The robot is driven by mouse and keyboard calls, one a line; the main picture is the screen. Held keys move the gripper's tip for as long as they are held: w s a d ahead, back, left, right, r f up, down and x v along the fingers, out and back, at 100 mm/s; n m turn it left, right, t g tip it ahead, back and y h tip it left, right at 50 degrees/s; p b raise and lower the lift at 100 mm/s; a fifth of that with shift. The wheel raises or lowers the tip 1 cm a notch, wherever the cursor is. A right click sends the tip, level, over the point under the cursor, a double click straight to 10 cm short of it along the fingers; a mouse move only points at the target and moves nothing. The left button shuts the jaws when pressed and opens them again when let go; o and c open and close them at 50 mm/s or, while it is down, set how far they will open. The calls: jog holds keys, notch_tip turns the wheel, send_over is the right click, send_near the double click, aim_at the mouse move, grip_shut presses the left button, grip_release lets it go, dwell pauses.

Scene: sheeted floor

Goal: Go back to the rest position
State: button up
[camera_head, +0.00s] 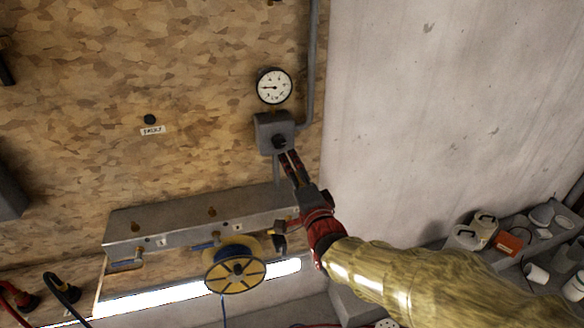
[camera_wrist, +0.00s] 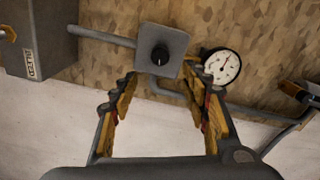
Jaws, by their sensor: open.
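My gripper (camera_head: 290,166) is at the end of my yellow-sleeved arm, which reaches in from the lower right of the head view. Its fingers point up toward a grey box with a black knob (camera_head: 279,141) on the wood-chip wall. In the wrist view my gripper (camera_wrist: 160,105) has its two fingers spread wide with nothing between them. The grey box (camera_wrist: 173,40) with its black knob (camera_wrist: 160,55) lies beyond the fingertips. I cannot tell whether a finger touches the box.
A round gauge (camera_head: 274,86) sits above the box, with a pipe (camera_head: 309,70) beside it. A metal panel (camera_head: 190,218) and a yellow reel (camera_head: 235,270) are below left. A cluttered shelf (camera_head: 490,250) is at lower right. The pale wall (camera_head: 430,110) is bare.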

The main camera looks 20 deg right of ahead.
jog(key=s+f+n+g, duration=0.9)
jog(key=s+f, duration=0.1)
jog(key=f, duration=0.5)
jog(key=s+r+n+g, duration=0.2)
jog(key=s+n+g, duration=0.25)
jog(key=s, duration=0.95)
jog(key=s+r+n+t, duration=0.1)
jog(key=s+r, duration=0.4)
jog(key=r, duration=0.1)
jog(key=shift+s+r, duration=0.15)
jog(key=shift+r, duration=0.15)
